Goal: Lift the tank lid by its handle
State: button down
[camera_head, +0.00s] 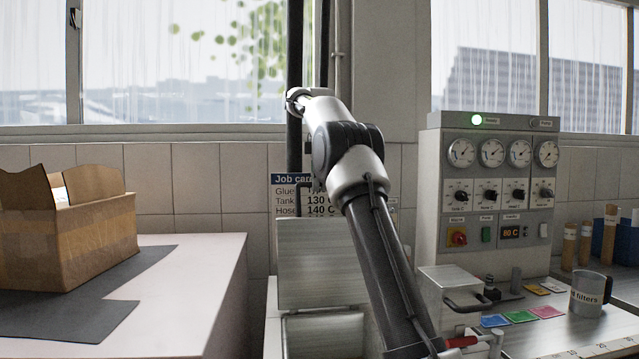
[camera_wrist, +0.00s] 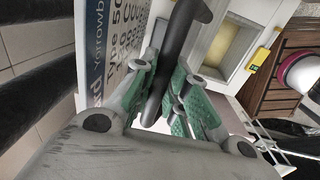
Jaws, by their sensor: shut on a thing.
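A dark curved handle (camera_wrist: 178,42) runs between the green-padded fingers of my gripper (camera_wrist: 165,88) in the wrist view, and the gripper is shut on it. In the head view, a pale metal panel (camera_head: 322,250), which looks like the tank lid, stands upright behind my arm. A second pale metal surface (camera_head: 322,332) lies below it. My gripper is hidden behind my arm in the head view. In the wrist view, a white-rimmed opening with a yellowish inside (camera_wrist: 232,45) lies beyond the handle; I cannot tell for sure whether it is the tank.
A job card (camera_head: 290,195) hangs on the tiled wall behind. A control cabinet (camera_head: 482,215) with gauges stands to the right, near a metal box with a handle (camera_head: 450,283) and a grey mug (camera_head: 587,294). A cardboard box (camera_head: 80,240) sits on the left table (camera_head: 205,290).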

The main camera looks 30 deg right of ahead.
jog(key=shift+w+a, duration=0.1)
jog(key=c, duration=1.4)
grip_release()
jog(key=shift+r, duration=0.1)
